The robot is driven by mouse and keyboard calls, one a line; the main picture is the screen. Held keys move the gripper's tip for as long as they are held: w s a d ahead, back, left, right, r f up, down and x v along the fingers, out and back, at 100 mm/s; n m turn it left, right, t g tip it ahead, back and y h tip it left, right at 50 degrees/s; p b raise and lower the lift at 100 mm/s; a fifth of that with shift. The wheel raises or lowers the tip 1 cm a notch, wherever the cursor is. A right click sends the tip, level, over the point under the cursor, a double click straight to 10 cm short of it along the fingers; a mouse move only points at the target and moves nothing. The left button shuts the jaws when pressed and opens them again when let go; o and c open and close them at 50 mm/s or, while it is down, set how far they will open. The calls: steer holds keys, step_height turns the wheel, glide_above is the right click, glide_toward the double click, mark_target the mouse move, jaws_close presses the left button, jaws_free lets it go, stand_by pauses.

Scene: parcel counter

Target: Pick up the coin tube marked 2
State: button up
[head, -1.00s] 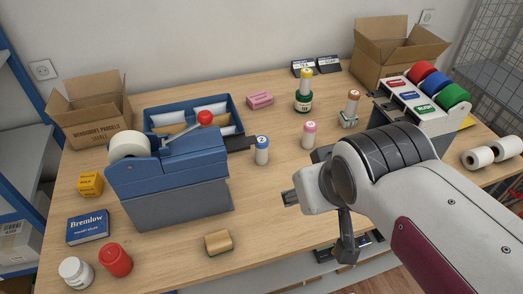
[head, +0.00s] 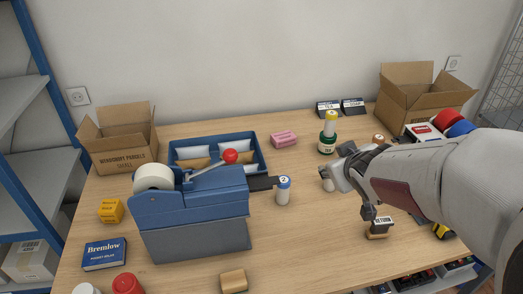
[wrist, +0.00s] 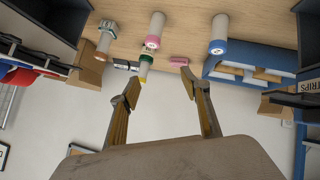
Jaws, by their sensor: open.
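The coin tube marked 2 (head: 283,192) stands upright on the counter, white with a blue cap, at the right end of the blue tape dispenser's dark bar. In the wrist view a blue-ringed tube (wrist: 218,35) shows at the top, right of centre. My gripper (wrist: 158,83) is open, with nothing between its fingers. In the head view it is right of the tube marked 2, apart from it, and its fingertips are hard to make out. A pale tube (head: 328,185) is partly hidden by it; a pink-ringed tube (wrist: 153,33) shows in the wrist view.
The tape dispenser (head: 192,222) with a red knob stands left of the tube. A blue tray (head: 262,155) of packets is behind. A green-and-yellow bottle (head: 327,142) and a RETURN stamp (head: 379,227) are near my arm.

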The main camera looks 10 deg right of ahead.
mark_target(288, 194)
steer(key=w+a+f+n+y, duration=0.1)
steer(key=f+y, duration=0.2)
steer(key=f, duration=0.1)
steer(key=w+a+f+n+t+y, duration=0.1)
steer(key=w+f+y, duration=0.1)
steer(key=f, duration=0.2)
steer(key=w+a+f+n+y, duration=0.2)
steer(key=f+y, duration=0.1)
steer(key=f, duration=0.2)
steer(key=shift+w+f+y, duration=0.1)
steer(key=shift+w+y, duration=0.15)
steer(key=shift+y, duration=0.05)
steer(key=shift+s+a+f+y, duration=0.55)
steer(key=shift+a+y, duration=0.2)
steer(key=shift+y, duration=0.15)
steer(key=shift+x, duration=1.3)
steer(key=shift+a, duration=0.1)
steer(key=shift+s+a+x, duration=0.1)
steer(key=shift+x, duration=0.8)
steer(key=shift+s+a+x, duration=0.15)
steer(key=shift+x, duration=1.5)
steer(key=shift+f, duration=0.1)
